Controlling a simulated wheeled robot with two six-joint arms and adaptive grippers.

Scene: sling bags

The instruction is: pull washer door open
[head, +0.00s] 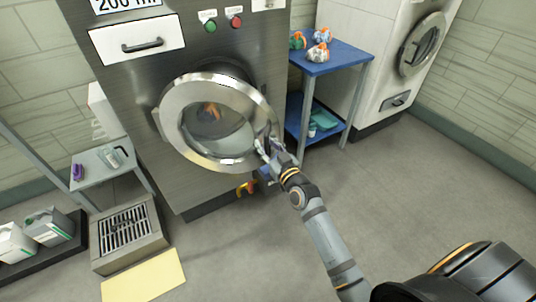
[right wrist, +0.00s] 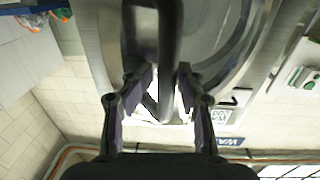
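The washer (head: 160,60) is a steel machine with a round glass door (head: 222,160) in a wide chrome ring, hinged at its left. I cannot tell whether the door is flush or slightly ajar. My right gripper (head: 264,146) is at the right edge of the door, by its handle. In the right wrist view the bar handle (right wrist: 168,50) runs between the two fingers of the right gripper (right wrist: 160,76). The fingers stand on both sides of the bar, with a small gap visible. My left gripper is not in view.
At left are a small grey table (head: 95,170), a floor drain grate (head: 126,230) and a yellow mat (head: 145,278). The floor in front is clear.

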